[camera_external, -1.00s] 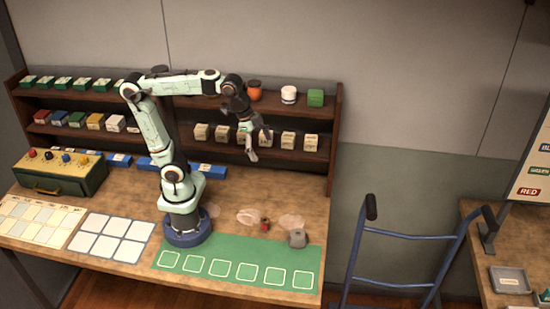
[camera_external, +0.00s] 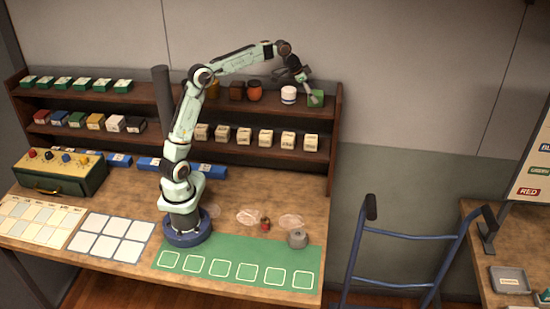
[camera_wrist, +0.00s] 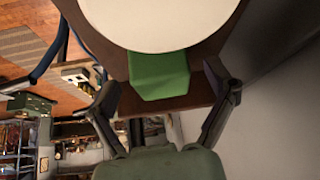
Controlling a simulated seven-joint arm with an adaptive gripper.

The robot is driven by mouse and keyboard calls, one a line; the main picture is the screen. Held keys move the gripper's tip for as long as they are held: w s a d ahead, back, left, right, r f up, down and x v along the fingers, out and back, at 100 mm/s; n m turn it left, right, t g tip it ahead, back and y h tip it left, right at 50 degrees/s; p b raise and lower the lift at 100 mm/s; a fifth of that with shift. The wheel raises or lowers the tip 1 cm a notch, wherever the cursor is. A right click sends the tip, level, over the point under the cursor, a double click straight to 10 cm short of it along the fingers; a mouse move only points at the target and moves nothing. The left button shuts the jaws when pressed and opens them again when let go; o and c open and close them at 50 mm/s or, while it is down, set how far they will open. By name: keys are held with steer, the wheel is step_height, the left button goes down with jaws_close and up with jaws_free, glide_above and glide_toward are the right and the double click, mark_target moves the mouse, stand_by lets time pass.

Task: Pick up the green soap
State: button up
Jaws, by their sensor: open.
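The green soap (camera_external: 318,98) is a green block on the top shelf at its right end. In the wrist view the green soap (camera_wrist: 158,74) lies ahead, between the lines of the two fingers, on the brown shelf. My gripper (camera_external: 309,90) is at the top shelf, close to the soap and partly in front of it. I cannot tell whether a finger touches the soap.
A white jar (camera_external: 289,94) stands just left of the soap; its round white top (camera_wrist: 160,15) fills the upper wrist view. An orange pot (camera_external: 254,92) stands farther left. The shelf (camera_external: 337,125) has a side panel right of the soap. Several beige boxes (camera_external: 266,137) line the shelf below.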

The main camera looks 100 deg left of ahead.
steer(key=shift+x, duration=0.8)
steer(key=shift+c, duration=0.2)
steer(key=c, duration=1.3)
